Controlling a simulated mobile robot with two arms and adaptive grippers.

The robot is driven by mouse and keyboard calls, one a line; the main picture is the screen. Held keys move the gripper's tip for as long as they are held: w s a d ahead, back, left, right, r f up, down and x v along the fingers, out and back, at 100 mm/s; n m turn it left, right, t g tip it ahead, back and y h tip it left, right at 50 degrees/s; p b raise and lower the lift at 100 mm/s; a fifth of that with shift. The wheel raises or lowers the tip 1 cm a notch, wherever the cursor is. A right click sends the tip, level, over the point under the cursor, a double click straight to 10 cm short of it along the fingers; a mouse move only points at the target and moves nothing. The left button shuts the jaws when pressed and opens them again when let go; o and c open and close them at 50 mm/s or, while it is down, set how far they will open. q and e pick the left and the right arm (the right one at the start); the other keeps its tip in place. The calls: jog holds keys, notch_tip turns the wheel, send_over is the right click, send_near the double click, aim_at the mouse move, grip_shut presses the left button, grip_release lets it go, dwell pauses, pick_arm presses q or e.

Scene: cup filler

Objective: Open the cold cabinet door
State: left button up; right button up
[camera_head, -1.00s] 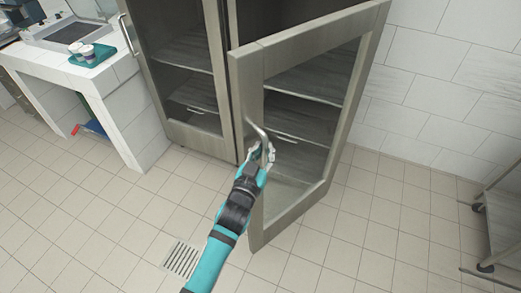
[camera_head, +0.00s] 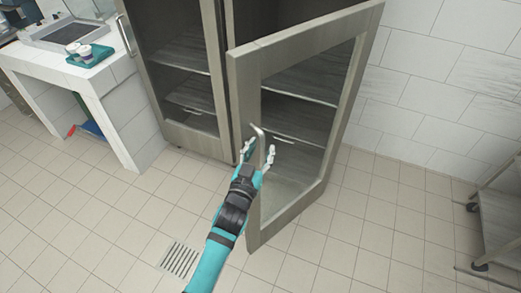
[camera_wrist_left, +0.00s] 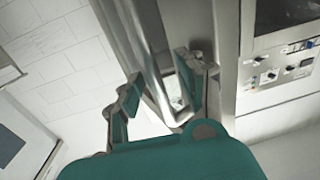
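The cold cabinet (camera_head: 233,75) has its right-hand door (camera_head: 292,205) standing well open, swung out toward me, with a grey frame and a glass pane. A curved metal handle (camera_head: 257,130) is on the door's near edge. My left gripper (camera_head: 260,148) is open at the lower part of the handle, its fingers spread. In the left wrist view, the handle bar (camera_wrist_left: 150,60) runs between the two parted fingers of the gripper (camera_wrist_left: 160,95), with gaps visible. Contact cannot be told. The left-hand cabinet door (camera_head: 190,135) is shut. My right gripper is not in view.
A white counter (camera_head: 120,75) with a teal tray (camera_head: 98,55) of cups stands at the left. A metal cart (camera_head: 500,215) is at the right edge. The tiled floor, with a drain grate (camera_head: 180,260), is clear in front of the door.

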pick_arm(q)
jog(key=shift+w+d, duration=0.15)
jog(key=shift+d, duration=0.1)
jog(key=v, duration=1.2)
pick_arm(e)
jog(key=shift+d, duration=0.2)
pick_arm(q)
jog(key=shift+a, duration=0.1)
